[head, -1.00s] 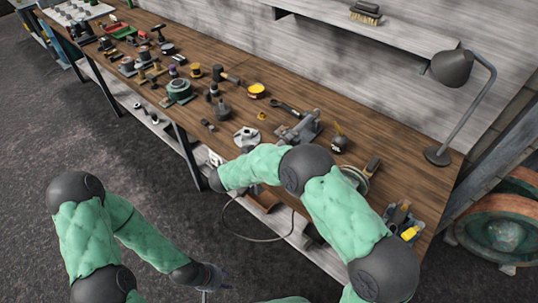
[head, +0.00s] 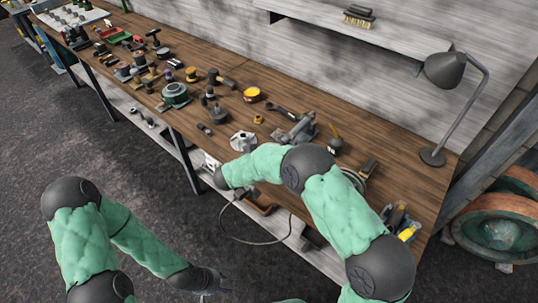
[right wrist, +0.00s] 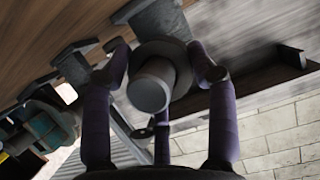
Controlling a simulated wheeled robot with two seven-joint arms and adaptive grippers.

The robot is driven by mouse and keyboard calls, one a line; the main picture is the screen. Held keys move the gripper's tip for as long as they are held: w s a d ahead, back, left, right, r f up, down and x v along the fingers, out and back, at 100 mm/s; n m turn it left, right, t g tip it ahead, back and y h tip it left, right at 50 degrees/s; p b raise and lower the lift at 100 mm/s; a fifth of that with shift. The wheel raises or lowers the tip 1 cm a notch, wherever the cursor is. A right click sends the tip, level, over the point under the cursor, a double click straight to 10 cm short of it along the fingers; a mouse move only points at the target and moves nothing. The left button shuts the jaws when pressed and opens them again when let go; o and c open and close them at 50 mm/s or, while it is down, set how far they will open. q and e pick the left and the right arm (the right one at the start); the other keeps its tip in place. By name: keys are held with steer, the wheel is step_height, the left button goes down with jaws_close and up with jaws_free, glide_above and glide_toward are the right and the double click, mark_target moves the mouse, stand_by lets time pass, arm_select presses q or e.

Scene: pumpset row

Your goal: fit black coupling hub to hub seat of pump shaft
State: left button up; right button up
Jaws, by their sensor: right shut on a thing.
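In the right wrist view, my right gripper (right wrist: 158,80) has its purple fingers closed around a dark grey flanged hub with a round boss (right wrist: 150,88), which looks like the coupling hub. Dark and grey parts lie just beyond it; I cannot tell whether the hub touches them. In the head view my right arm reaches left along the bench's front edge, and its gripper is mostly hidden. A grey machine, perhaps the pump (head: 300,130), stands on the bench behind that arm; its shaft seat is not clear. My left gripper (head: 212,282) hangs low, away from the bench, too small to read.
The wooden bench (head: 330,105) carries several small parts towards the far left. A pale flanged part (head: 243,142) and a yellow-topped tin (head: 251,94) stand near the machine. A desk lamp (head: 446,70) stands at the right. A cable (head: 250,242) loops below the front edge.

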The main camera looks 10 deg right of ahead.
steer(key=shift+w+d+r, duration=0.15)
steer(key=shift+w+d, duration=0.5)
steer(key=shift+d, duration=0.15)
steer(key=shift+d, duration=0.1)
steer(key=o, duration=1.7)
steer(key=v, duration=1.2)
